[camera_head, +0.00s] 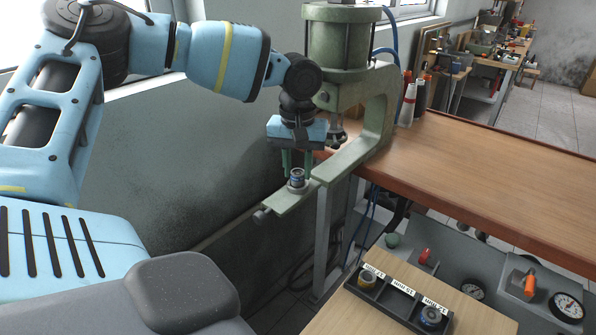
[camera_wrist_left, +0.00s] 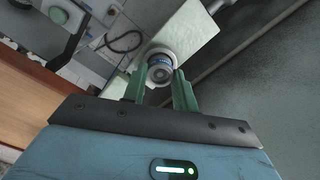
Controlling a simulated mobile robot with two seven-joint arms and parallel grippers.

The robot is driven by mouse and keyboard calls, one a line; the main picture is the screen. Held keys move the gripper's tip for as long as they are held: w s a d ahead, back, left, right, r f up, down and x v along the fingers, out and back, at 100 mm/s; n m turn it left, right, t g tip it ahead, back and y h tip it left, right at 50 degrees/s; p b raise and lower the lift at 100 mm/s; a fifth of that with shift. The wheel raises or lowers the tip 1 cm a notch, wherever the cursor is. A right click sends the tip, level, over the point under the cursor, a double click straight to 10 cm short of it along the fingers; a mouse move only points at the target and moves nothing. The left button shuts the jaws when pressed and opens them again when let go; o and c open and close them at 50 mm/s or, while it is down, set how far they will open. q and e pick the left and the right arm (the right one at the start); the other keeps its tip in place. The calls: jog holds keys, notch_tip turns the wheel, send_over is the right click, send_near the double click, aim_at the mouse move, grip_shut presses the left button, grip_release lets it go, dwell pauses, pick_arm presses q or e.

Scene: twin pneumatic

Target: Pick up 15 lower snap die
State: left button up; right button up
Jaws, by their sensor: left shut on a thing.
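The lower snap die (camera_head: 297,178) is a small metal cylinder with a dark top opening and a blue band. It stands upright at the lower arm (camera_head: 295,197) of the green pneumatic press (camera_head: 375,110). My left gripper (camera_head: 297,168) points down over it, its green fingers shut on it. In the left wrist view the die (camera_wrist_left: 160,68) sits between the two finger tips, with the press arm (camera_wrist_left: 178,38) just behind it. I cannot tell whether the die touches the arm. My right gripper is not in view.
A dark die tray (camera_head: 388,309) with white labels lies on a wooden surface (camera_head: 340,315) at the lower right. Its end compartments hold dies (camera_head: 367,279) (camera_head: 431,316); the middle one looks empty. The wooden bench (camera_head: 480,170) is mostly clear. Gauges (camera_head: 567,306) and tools stand below it.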

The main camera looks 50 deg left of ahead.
pick_arm(q)
jog(key=shift+s+d+r, duration=0.1)
jog(key=shift+s+r, duration=0.05)
jog(key=shift+r, duration=0.4)
jog(key=shift+s+d+r, duration=0.1)
jog(key=shift+r, duration=0.45)
jog(key=s+d, duration=0.3)
jog(key=s, duration=0.4)
jog(key=s+d+r, duration=0.1)
jog(key=s+d, duration=0.3)
jog(key=s, duration=0.2)
jog(key=shift+s+r, duration=0.15)
jog(key=shift+s, duration=0.25)
